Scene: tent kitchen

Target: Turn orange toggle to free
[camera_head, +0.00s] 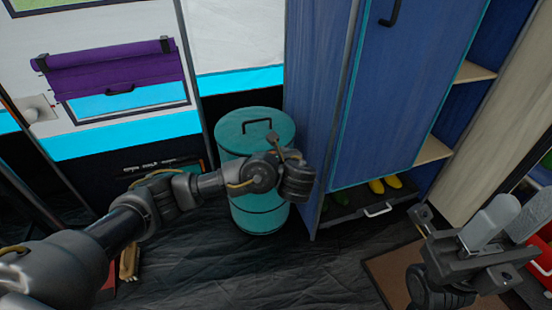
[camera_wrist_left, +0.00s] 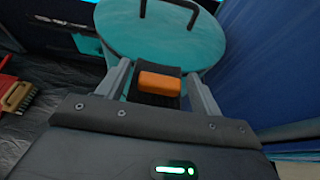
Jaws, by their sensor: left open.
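My left gripper (camera_head: 284,148) is over the bin's near right side in the head view. In the left wrist view, an orange toggle (camera_wrist_left: 160,83) on a dark mount sits at the near edge of the bin's lid (camera_wrist_left: 160,40). The two grey left fingers are open on either side of the toggle, with gaps showing. The toggle is hidden in the head view. My right gripper (camera_head: 500,225) is at the lower right, away from the bin.
The blue cabinet (camera_head: 395,90) stands close right of the bin, with yellow items (camera_head: 385,185) on its low shelf. A purple roll (camera_head: 112,70) hangs at the upper left. A brown mat (camera_head: 395,272) lies at the lower right. Dark floor is clear before the bin.

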